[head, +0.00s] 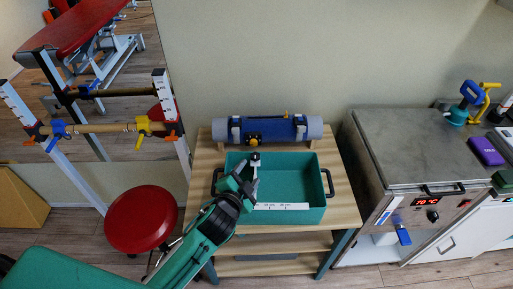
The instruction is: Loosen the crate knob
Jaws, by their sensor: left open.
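A teal crate (300,217) with black side handles stands on a wooden shelf unit. A small dark knob (255,157) shows at the crate's back wall, left of its middle, with a pale piece just below it. My left gripper (247,177) is open and reaches over the crate's left part, its tips just below the knob in the picture. I cannot tell whether they touch anything. The gripper hides part of the crate's left side. My right gripper is not in view.
A blue and grey roll (268,128) with an orange knob lies behind the crate. A red stool (141,218) stands left of the unit. A metal-topped heater cabinet (420,145) stands to the right. A rack with wooden bars (105,127) is at left.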

